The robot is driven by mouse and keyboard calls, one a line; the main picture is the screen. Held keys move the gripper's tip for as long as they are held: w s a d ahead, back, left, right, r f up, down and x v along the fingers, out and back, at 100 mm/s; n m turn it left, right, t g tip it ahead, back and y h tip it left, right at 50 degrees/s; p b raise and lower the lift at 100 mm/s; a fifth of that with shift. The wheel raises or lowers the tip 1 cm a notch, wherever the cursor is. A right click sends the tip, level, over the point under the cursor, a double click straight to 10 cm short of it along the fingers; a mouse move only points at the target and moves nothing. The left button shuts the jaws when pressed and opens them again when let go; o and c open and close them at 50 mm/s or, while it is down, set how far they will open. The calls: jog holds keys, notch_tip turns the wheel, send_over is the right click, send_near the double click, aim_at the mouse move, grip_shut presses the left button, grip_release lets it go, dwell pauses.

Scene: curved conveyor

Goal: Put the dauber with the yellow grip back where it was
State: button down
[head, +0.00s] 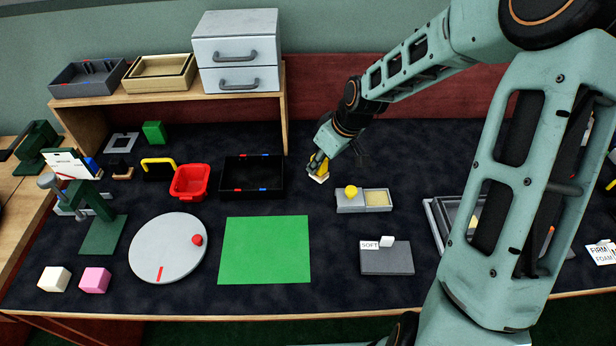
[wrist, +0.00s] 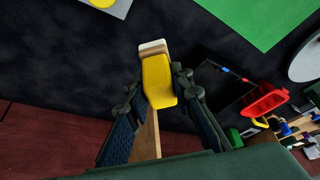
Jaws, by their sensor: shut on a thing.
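The dauber with the yellow grip (wrist: 159,82) is between the fingers of my gripper (wrist: 153,105) in the wrist view, with its pale, brown-banded end pointing away from the palm. In the head view my gripper (head: 318,170) is over the dark mat at the back, right of the black tray, and the dauber (head: 321,178) shows partly below the fingers. I cannot tell whether its lower end touches the mat. Which spot it came from is not shown.
A grey two-part tray (head: 350,207) with a yellow knob (head: 351,191) stands to the right. The black tray (head: 251,190), red basket (head: 190,182), green sheet (head: 264,250), turntable (head: 167,247) and grey SOFT block (head: 387,262) lie around. A wooden shelf (head: 287,105) stands behind left.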

jog(key=a+f, duration=0.1)
jog(key=w+f, duration=0.1)
jog(key=f, duration=0.1)
jog(key=w+a+f, duration=0.1)
jog(key=shift+w+a+f, duration=0.15)
jog(key=shift+w+a, duration=0.1)
jog(key=shift+a, duration=0.05)
jog(key=shift+w+a+f+b, duration=0.1)
jog(key=shift+f+b, duration=0.2)
jog(key=shift+f, duration=1.45)
jog(key=shift+f, duration=0.1)
jog(key=shift+f, duration=0.15)
jog(key=c, duration=1.7)
grip_release()
jog(key=shift+r, duration=0.55)
jog(key=p+v, duration=0.1)
jog(key=v, duration=1)
jog(key=shift+r, duration=0.15)
